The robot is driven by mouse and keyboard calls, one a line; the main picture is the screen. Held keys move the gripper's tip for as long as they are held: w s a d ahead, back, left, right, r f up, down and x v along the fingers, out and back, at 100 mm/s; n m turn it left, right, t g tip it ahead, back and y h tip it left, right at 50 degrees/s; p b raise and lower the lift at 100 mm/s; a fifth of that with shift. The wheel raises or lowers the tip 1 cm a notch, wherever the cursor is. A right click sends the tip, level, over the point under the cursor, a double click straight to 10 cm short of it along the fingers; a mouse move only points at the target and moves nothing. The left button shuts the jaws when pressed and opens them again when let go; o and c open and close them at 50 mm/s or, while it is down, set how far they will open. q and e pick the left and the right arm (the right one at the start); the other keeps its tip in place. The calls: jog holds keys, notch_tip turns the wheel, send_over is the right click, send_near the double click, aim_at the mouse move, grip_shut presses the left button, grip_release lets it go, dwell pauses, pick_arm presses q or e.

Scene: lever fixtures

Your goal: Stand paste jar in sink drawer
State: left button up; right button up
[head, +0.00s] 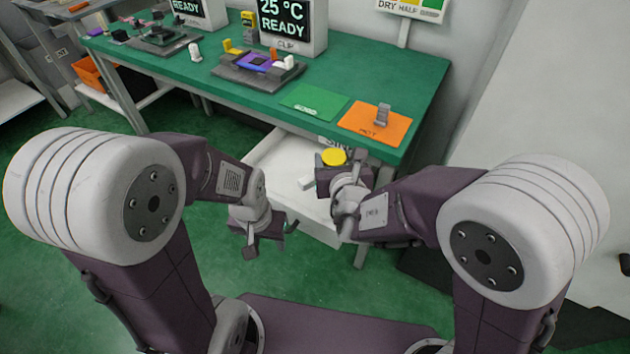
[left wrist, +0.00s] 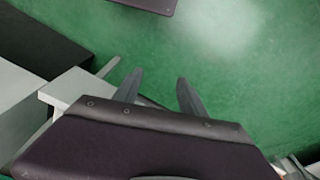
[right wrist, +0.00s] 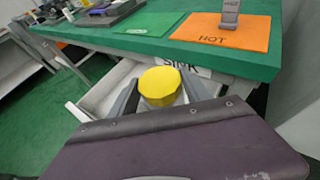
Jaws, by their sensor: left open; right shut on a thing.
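The paste jar, with a yellow top (head: 333,157), is held by my right gripper (head: 335,172) over the open drawer. In the right wrist view the yellow jar (right wrist: 160,86) sits between the two fingers (right wrist: 163,98). Its lower part is hidden by the gripper body. The white sink drawer (head: 275,165) is pulled out below the green table, and its label reading SINK (right wrist: 184,66) is partly hidden. I cannot tell whether the jar touches the drawer floor. My left gripper (head: 270,245) is open and empty, in front of the drawer; its fingers (left wrist: 158,92) show over green floor.
The green table (head: 420,85) carries an orange HOT mat (head: 365,122) with a grey block (head: 382,115), a green mat (head: 310,100), and a dark fixture (head: 245,75). A display box (head: 290,35) stands behind. A white wall panel rises at right.

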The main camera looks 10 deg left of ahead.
jog(key=shift+w+a, duration=0.1)
jog(key=shift+a, duration=0.1)
jog(key=w+a+f+b, duration=0.1)
jog(key=w+a+f, duration=0.1)
jog(key=a+f, duration=0.1)
jog(key=w+a+f+b, duration=0.1)
jog(key=w+a+f, duration=0.1)
jog(key=a+f, duration=0.1)
jog(key=w+a+f+b, duration=0.1)
jog(key=w+a+f, duration=0.1)
jog(key=f, duration=0.3)
jog(key=shift+a, duration=0.75)
jog(key=shift+w, duration=0.1)
jog(key=shift+c, duration=0.7)
jog(key=shift+f, duration=0.1)
jog(key=o, duration=1.6)
